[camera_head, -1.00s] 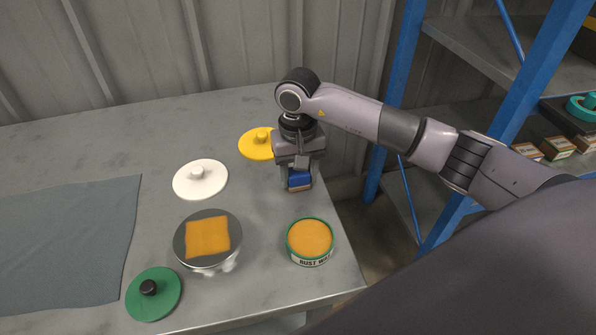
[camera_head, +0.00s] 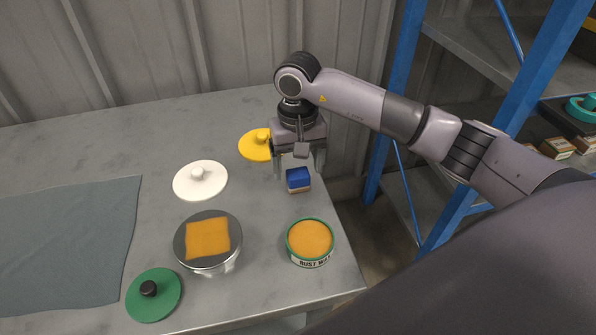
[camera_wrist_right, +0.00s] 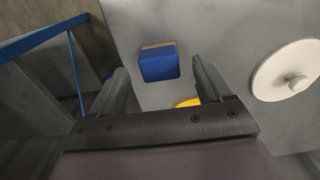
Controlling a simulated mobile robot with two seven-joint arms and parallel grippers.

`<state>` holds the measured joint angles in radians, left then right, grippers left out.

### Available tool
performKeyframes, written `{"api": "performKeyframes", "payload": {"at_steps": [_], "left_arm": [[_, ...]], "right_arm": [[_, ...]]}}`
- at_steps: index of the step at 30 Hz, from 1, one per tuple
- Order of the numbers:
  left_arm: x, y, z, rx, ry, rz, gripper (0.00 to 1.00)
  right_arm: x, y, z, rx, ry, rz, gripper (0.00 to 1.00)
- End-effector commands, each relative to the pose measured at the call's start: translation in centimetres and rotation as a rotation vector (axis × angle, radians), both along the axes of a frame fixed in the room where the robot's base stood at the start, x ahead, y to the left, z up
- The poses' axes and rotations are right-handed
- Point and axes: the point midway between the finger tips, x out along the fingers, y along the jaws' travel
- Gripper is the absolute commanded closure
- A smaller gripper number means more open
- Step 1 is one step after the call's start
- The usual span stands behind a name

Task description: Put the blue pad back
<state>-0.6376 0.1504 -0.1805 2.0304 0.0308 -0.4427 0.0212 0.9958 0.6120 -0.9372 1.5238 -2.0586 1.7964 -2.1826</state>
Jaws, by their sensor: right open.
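The blue pad (camera_head: 298,179) is a small block with a blue top and a tan lower layer. It rests on the grey table near its right edge. In the right wrist view the blue pad (camera_wrist_right: 159,64) lies beyond and between the fingertips, apart from them. My right gripper (camera_head: 299,168) is open and empty, just above and behind the pad; it also shows in the right wrist view (camera_wrist_right: 160,80). My left gripper is not in view.
A yellow lid (camera_head: 254,146), a white lid (camera_head: 200,183) and a green lid (camera_head: 153,296) lie on the table (camera_head: 90,150). A grey cloth (camera_head: 60,240) lies left; blue shelving (camera_head: 400,90) stands right.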

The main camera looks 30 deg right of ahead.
Motion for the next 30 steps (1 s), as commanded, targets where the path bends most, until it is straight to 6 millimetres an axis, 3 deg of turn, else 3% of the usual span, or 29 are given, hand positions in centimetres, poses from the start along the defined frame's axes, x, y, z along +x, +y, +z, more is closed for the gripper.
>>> {"api": "performKeyframes", "payload": {"at_steps": [6,12,18,30], "left_arm": [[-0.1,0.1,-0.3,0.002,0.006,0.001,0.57],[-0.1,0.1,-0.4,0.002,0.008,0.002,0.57],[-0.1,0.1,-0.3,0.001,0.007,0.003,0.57],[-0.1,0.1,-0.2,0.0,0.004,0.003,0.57]], "right_arm": [[0.1,-0.1,5.1,-0.002,-0.006,0.0,0.22],[0.1,0.0,8.2,-0.001,-0.003,0.0,0.22],[0.0,0.0,9.2,-0.001,0.0,0.0,0.22],[0.0,0.0,9.2,-0.001,0.0,0.0,0.22]]}}
